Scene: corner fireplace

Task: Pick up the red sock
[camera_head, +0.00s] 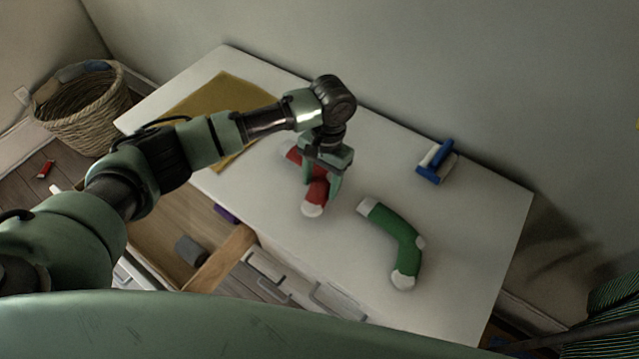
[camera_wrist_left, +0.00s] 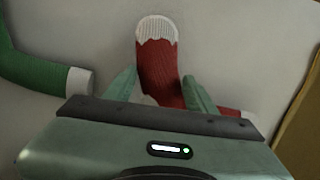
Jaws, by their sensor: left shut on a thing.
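The red sock (camera_head: 318,191) with a white toe lies on the white dresser top (camera_head: 450,200), near its middle. My left gripper (camera_head: 320,180) reaches down over it from above, its fingers on either side of the sock and shut on it. In the left wrist view the red sock (camera_wrist_left: 158,68) shows between the two green fingers (camera_wrist_left: 160,88), its white end pointing away. Part of the sock is hidden behind the gripper body. My right gripper is not in view.
A green sock (camera_head: 398,236) lies to the right on the dresser. A blue and white brush-like object (camera_head: 437,161) is at the back right. A mustard cloth (camera_head: 215,103) lies at the left. An open drawer (camera_head: 165,222) juts out in front. A wicker basket (camera_head: 85,110) stands far left.

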